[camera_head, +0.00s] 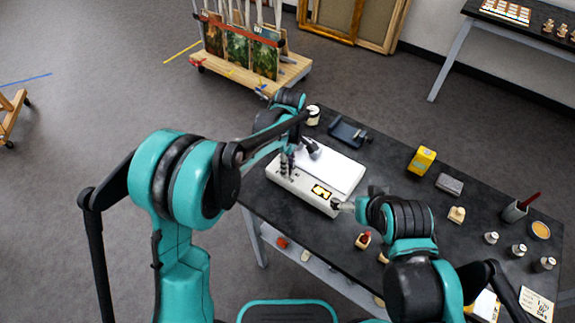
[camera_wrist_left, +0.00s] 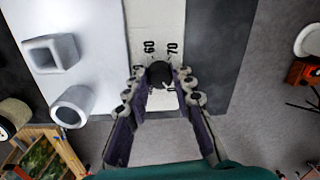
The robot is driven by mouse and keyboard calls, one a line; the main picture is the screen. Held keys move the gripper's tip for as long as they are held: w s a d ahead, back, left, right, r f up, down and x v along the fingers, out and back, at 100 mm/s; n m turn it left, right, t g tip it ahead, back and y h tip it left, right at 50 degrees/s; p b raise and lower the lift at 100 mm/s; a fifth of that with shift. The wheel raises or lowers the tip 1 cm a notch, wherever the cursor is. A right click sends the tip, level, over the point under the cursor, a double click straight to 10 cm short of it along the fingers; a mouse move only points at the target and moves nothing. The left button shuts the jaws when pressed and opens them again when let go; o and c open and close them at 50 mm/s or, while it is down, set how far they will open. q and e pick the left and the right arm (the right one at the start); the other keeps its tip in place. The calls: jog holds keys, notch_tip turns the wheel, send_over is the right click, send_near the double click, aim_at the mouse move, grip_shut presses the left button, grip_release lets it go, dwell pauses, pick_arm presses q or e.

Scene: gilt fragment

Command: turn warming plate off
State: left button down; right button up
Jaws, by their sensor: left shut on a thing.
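The warming plate (camera_head: 300,187) is a long white device on the dark table, with a white top and a yellow display (camera_head: 321,191) on its front strip. In the left wrist view, its black dial knob (camera_wrist_left: 159,73) sits on a pale panel (camera_wrist_left: 155,20) with printed numbers, 60 and 70 among them. My left gripper (camera_head: 285,166) is over the left end of the front strip. In the left wrist view its fingertips (camera_wrist_left: 160,84) are shut on the knob from both sides. My right gripper (camera_head: 345,206) is beside the plate's right front corner; its finger opening is unclear.
A dark blue device (camera_head: 347,132), a yellow box (camera_head: 421,160), a grey block (camera_head: 449,184) and several small jars stand on the table (camera_head: 390,180).

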dwell(0.4)
pick_arm(q)
jog(key=c, duration=1.3)
grip_release()
